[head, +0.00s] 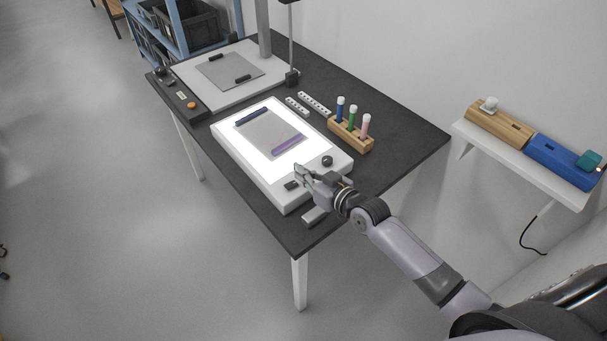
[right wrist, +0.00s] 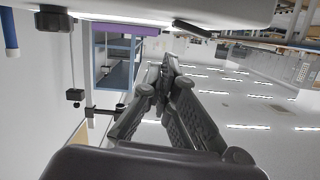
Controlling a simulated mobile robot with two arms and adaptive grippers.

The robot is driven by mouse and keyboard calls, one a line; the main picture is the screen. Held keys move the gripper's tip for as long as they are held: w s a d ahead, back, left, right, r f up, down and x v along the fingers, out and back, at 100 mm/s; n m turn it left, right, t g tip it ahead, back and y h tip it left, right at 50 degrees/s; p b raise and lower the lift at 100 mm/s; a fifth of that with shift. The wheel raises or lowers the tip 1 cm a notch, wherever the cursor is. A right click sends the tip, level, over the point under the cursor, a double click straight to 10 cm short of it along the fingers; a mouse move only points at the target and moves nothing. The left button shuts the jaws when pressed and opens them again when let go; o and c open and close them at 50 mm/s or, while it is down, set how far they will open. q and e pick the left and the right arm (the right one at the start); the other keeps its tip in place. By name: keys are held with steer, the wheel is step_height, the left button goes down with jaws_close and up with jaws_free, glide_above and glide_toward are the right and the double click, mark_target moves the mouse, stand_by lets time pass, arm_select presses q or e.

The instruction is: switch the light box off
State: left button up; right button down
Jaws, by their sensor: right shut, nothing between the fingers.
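The white light box (head: 226,143) lies on the dark table, and its panel glows bright white, so it is lit. On its near edge are a small black rocker-like switch (head: 291,185) and a round black knob (head: 327,160). A grey sheet (head: 268,133) with a dark bar and a purple bar lies on the lit panel. My right gripper (head: 301,172) is shut and empty, over the near edge between switch and knob; contact cannot be told. Its shut fingertips (right wrist: 168,62) also show in the right wrist view, near the box edge (right wrist: 150,7). My left gripper is out of view.
A wooden rack (head: 352,135) with colored tubes and white perforated strips (head: 314,103) stand right of the box. Behind it are a white board with a stand (head: 215,88) and a black control box with an orange button (head: 191,105). A wall shelf (head: 520,165) is at right.

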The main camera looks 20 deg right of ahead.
steer(key=r, duration=0.1)
steer(key=r+p, duration=0.1)
steer(key=shift+w+d+r, duration=0.1)
steer(key=shift+d+r, duration=0.1)
steer(key=shift+r, duration=0.15)
arm_select(q)
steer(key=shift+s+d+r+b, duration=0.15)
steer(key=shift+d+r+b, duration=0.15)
steer(key=shift+b, duration=0.55)
arm_select(e)
steer(key=f+v, duration=0.1)
steer(key=v, duration=0.9)
steer(key=shift+d, duration=0.2)
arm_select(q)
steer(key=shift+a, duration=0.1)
arm_select(e)
steer(key=shift+f, duration=0.1)
